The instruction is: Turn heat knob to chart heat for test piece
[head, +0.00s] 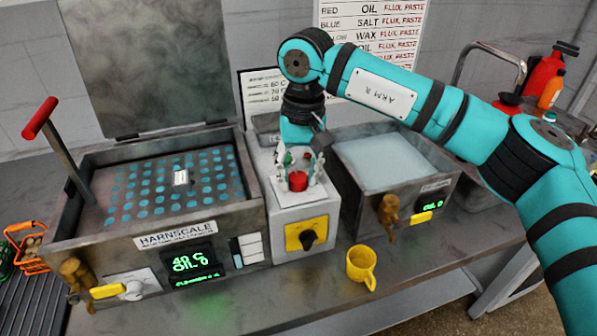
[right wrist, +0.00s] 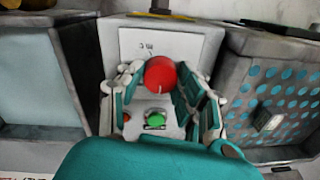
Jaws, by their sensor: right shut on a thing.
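A red knob (head: 298,181) sits on top of the grey control box (head: 297,216) between the two tanks. My right gripper (head: 299,168) reaches down from above and is shut on the red knob. In the right wrist view, its fingers stand either side of the red knob (right wrist: 160,74), which shows a pale pointer line. The left tank's green display (head: 193,264) reads about 40 C and OIL. A small chart (head: 262,88) with temperatures stands behind the box, partly hidden by my arm. A small pale piece (head: 180,177) lies on the left tank's perforated plate. My left gripper is out of view.
A black knob (head: 308,238) on a yellow plate is on the box's front. A yellow cup (head: 361,267) stands before the right tank (head: 375,195). The left tank's lid (head: 150,60) is up. A larger flux paste chart (head: 385,30) hangs behind. Red and orange bottles stand right.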

